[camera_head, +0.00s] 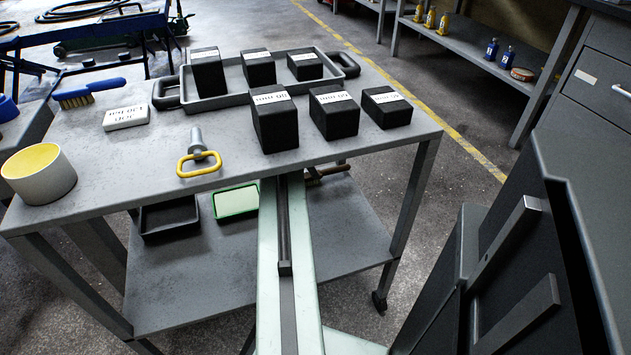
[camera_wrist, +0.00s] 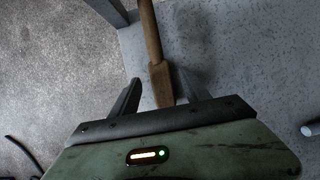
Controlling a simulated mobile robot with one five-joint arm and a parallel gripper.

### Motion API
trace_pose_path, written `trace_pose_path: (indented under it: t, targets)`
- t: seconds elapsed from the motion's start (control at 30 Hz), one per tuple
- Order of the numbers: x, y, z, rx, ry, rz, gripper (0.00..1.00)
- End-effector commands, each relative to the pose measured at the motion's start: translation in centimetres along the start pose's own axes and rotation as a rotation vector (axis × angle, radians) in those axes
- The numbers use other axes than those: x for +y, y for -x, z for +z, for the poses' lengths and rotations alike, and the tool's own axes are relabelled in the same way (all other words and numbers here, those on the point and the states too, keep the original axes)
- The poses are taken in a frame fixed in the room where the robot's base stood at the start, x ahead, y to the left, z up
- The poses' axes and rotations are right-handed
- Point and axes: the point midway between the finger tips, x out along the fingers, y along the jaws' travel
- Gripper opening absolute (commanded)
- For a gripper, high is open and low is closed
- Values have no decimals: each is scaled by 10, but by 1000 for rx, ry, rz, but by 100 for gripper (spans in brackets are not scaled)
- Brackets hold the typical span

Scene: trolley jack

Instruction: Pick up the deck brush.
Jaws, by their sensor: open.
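A long wooden piece (camera_wrist: 151,35), which looks like the deck brush's handle, widens into a wooden block (camera_wrist: 161,84) in the wrist view. No bristles show there. My gripper (camera_wrist: 158,97) is open, with one finger on each side of the block; I cannot tell whether they touch it. In the head view a brown wooden piece (camera_head: 328,171) shows beside my arm below the tabletop, perhaps the same thing; my gripper is hidden there. A blue hand brush with yellow bristles (camera_head: 78,94) lies on the tabletop at the left.
The grey trolley's top (camera_head: 225,145) carries several black blocks, a tray (camera_head: 222,101), a yellow-handled eye bolt (camera_head: 198,161) and a cup (camera_head: 38,174). Its lower shelf (camera_head: 195,285) holds a black tray (camera_head: 168,219) and a green-rimmed tray (camera_head: 236,202). A trolley leg (camera_wrist: 106,12) stands near my gripper.

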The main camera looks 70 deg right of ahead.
Motion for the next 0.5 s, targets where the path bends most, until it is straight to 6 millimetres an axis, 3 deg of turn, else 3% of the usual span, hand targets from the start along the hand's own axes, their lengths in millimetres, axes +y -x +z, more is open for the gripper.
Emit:
trace_pose_path:
  t: [0.03,0.2,0.43,0.47,0.5]
  targets:
    - [1,-15,-2,0,-1,0,55]
    - [1,-44,0,0,-1,0,55]
    - [0,-42,3,0,-1,0,55]
    - [0,-42,3,0,-1,0,52]
    - [0,-42,3,0,-1,0,41]
